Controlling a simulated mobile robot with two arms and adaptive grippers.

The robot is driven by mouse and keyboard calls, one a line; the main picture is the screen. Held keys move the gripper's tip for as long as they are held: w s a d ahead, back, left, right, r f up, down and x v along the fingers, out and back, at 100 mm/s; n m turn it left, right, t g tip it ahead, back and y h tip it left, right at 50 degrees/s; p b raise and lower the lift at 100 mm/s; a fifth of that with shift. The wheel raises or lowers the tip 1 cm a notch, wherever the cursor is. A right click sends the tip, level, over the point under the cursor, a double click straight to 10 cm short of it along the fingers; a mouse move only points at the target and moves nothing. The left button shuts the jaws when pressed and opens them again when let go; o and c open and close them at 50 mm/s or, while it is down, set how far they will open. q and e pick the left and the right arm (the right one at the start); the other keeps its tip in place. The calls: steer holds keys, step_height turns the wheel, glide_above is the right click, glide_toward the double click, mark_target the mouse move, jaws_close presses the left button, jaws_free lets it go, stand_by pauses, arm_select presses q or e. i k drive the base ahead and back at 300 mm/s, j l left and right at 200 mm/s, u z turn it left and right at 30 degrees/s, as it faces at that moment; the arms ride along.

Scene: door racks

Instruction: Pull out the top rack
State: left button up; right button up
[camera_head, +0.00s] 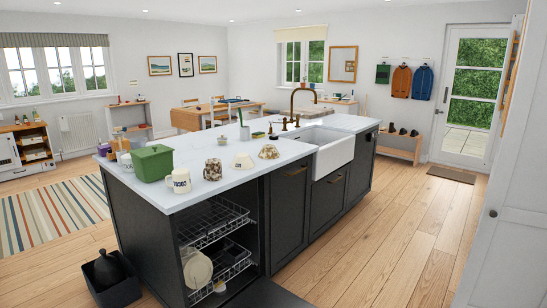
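The top rack (213,221) is a wire rack in the upper part of an open bay at the near end of the dark kitchen island. It looks empty, and part of it lies in shadow. A lower wire rack (232,258) sits below it, with pale round plates (197,270) standing at its left. A dark flat panel (268,295) at the bottom edge looks like the lowered door in front of the bay; most of it is cut off. Neither of my grippers shows in this view.
A black open bin (110,278) stands on the floor at the left. The wooden floor (390,240) right of the island is clear.

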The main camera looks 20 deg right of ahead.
mark_target(238, 215)
steer(key=i+j, duration=0.15)
steer(key=i, duration=0.3)
steer(key=i+j+z, duration=0.1)
steer(key=i, duration=0.35)
